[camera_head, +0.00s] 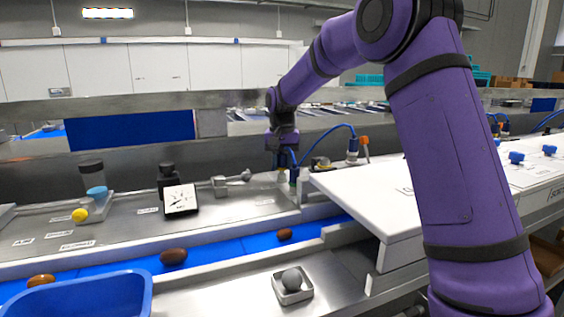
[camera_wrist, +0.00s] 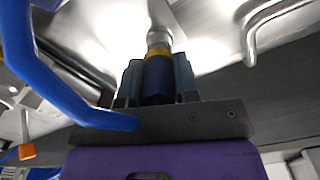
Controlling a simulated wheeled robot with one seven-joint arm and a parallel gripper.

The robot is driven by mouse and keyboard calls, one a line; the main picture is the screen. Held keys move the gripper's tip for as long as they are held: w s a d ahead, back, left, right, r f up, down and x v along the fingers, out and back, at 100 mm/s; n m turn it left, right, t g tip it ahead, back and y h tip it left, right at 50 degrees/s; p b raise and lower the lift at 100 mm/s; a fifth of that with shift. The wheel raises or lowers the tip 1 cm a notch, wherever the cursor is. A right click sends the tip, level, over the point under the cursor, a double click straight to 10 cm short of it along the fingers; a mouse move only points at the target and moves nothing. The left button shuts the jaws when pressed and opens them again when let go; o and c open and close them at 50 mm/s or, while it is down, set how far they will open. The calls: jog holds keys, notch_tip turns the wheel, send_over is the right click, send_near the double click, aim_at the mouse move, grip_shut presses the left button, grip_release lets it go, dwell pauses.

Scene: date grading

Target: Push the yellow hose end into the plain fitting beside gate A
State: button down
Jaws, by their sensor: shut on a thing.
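My gripper (camera_head: 285,172) hangs over the bench at the centre of the head view. In the wrist view my gripper (camera_wrist: 158,72) is shut on a dark blue hose end (camera_wrist: 158,80) with a yellow band (camera_wrist: 158,53). A pale metal piece (camera_wrist: 158,38) stands in line just beyond the band. I cannot tell whether it is the fitting or the hose end's own tip, or whether the two are joined. The blue hose (camera_head: 328,130) arches right from my gripper in the head view, and the hose (camera_wrist: 45,70) curves along the left of the wrist view. The gate label is not readable.
A white sloping panel (camera_head: 365,205) lies right of my gripper. An upright fitting with an orange part (camera_head: 364,142) stands behind it. A small tilted display (camera_head: 180,199) stands left. Brown dates (camera_head: 173,257) lie on the blue belt (camera_head: 215,249); a blue bin (camera_head: 85,297) is in front.

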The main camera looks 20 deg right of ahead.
jog(key=shift+f, duration=0.6)
dwell(0.4)
jog(key=c, duration=1.5)
grip_release()
jog(key=o, duration=1)
jog(key=shift+o, duration=0.2)
jog(key=shift+r, duration=5.05)
